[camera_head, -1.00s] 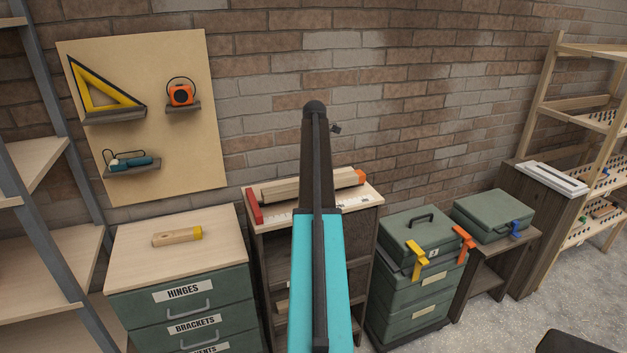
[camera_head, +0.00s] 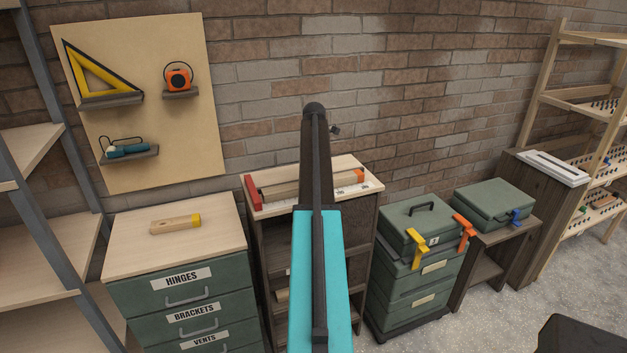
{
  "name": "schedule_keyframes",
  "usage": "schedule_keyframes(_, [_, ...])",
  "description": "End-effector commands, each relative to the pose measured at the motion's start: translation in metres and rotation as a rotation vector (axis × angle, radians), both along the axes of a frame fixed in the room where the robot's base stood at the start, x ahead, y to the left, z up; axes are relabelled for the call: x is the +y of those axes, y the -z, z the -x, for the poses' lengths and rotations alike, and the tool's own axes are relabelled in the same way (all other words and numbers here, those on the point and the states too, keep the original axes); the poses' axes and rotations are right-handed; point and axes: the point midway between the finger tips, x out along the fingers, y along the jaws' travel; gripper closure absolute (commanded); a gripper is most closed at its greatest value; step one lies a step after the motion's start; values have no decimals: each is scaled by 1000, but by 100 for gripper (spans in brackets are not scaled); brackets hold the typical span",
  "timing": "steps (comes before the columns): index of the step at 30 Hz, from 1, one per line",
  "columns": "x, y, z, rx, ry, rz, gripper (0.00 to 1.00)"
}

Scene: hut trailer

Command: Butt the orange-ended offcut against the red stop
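The orange-ended offcut (camera_head: 359,175) lies on the light top of the low dark cabinet (camera_head: 372,190) against the brick wall. Its orange end faces right, and my arm hides part of the wood. The red stop (camera_head: 253,193) stands at the left edge of that top. Pale wood (camera_head: 283,190) reaches close to the stop, but I cannot tell whether this is the offcut or a fence behind it, or whether it touches the stop. A white marked scale (camera_head: 345,190) shows near the right part. My gripper is hidden behind my raised teal and black arm.
A yellow-ended offcut (camera_head: 176,223) lies on the labelled drawer cabinet (camera_head: 125,245) to the left. Green cases (camera_head: 417,221) with yellow and orange clamps stand to the right. A grey-framed shelf (camera_head: 50,110) is at far left. Open floor (camera_head: 500,315) lies at lower right.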

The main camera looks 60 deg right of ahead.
Motion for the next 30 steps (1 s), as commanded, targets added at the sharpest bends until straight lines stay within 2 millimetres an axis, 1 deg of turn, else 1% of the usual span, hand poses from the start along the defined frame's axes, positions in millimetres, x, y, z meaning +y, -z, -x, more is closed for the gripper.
schedule_keyframes(14, [1, -1, -1, -1, -1, 1, 95])
schedule_keyframes(30, [7, -1, -6, -1, -3, 1, 95])
